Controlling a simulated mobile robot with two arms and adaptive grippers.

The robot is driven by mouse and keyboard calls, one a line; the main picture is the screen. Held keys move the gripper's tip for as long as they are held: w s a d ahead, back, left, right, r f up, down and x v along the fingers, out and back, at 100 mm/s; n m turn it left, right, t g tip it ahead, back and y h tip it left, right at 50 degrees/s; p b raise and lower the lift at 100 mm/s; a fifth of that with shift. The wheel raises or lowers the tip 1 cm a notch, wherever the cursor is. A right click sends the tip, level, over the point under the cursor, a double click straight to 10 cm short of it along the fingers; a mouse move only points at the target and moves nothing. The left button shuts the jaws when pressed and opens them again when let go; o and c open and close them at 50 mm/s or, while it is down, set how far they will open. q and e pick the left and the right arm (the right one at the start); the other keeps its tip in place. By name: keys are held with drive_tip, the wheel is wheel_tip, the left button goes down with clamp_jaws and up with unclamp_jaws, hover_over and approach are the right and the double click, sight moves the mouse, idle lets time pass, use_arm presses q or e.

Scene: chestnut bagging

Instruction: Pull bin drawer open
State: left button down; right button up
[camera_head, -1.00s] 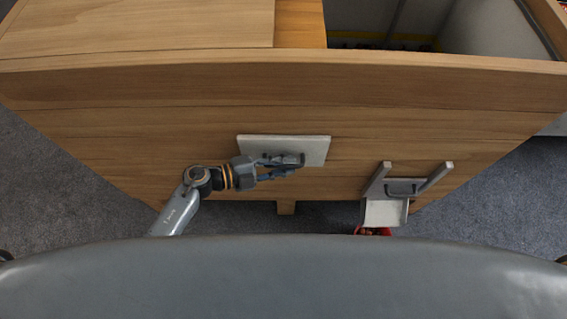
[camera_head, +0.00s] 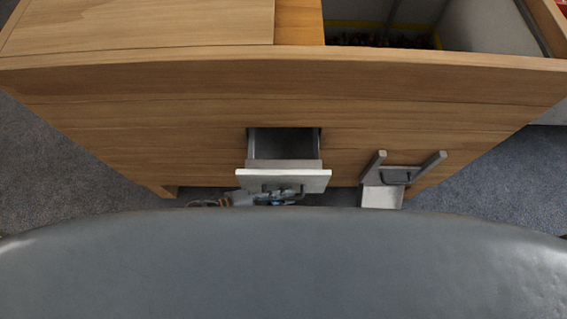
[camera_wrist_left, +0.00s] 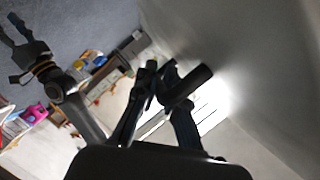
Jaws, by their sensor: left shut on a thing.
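The bin drawer (camera_head: 318,181) has a pale grey front panel and stands partly out of the wooden cabinet in the head view. Its dark inside shows behind the panel and looks empty. My left gripper (camera_head: 280,197) is at the front of the panel, low and partly hidden by my own body. In the left wrist view the left gripper (camera_wrist_left: 168,80) is shut on the dark drawer handle (camera_wrist_left: 188,84), close to the grey panel. My right gripper (camera_wrist_left: 14,32) shows at the upper left of that view, away from the drawer, with its fingers apart.
The wooden cabinet (camera_head: 150,115) spans the head view, with an open compartment (camera_head: 480,30) at the upper right. A grey chute with two side arms (camera_head: 382,195) juts from the cabinet front right of the drawer. Grey carpet (camera_head: 60,160) lies around it.

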use_arm(q)
drive_tip(key=s, duration=0.7)
drive_tip(key=shift+s+p, duration=0.4)
drive_tip(key=shift+p, duration=0.05)
drive_tip(key=c, duration=1.7)
unclamp_jaws()
drive_tip(key=v, duration=1.2)
drive_tip(key=shift+a, duration=0.1)
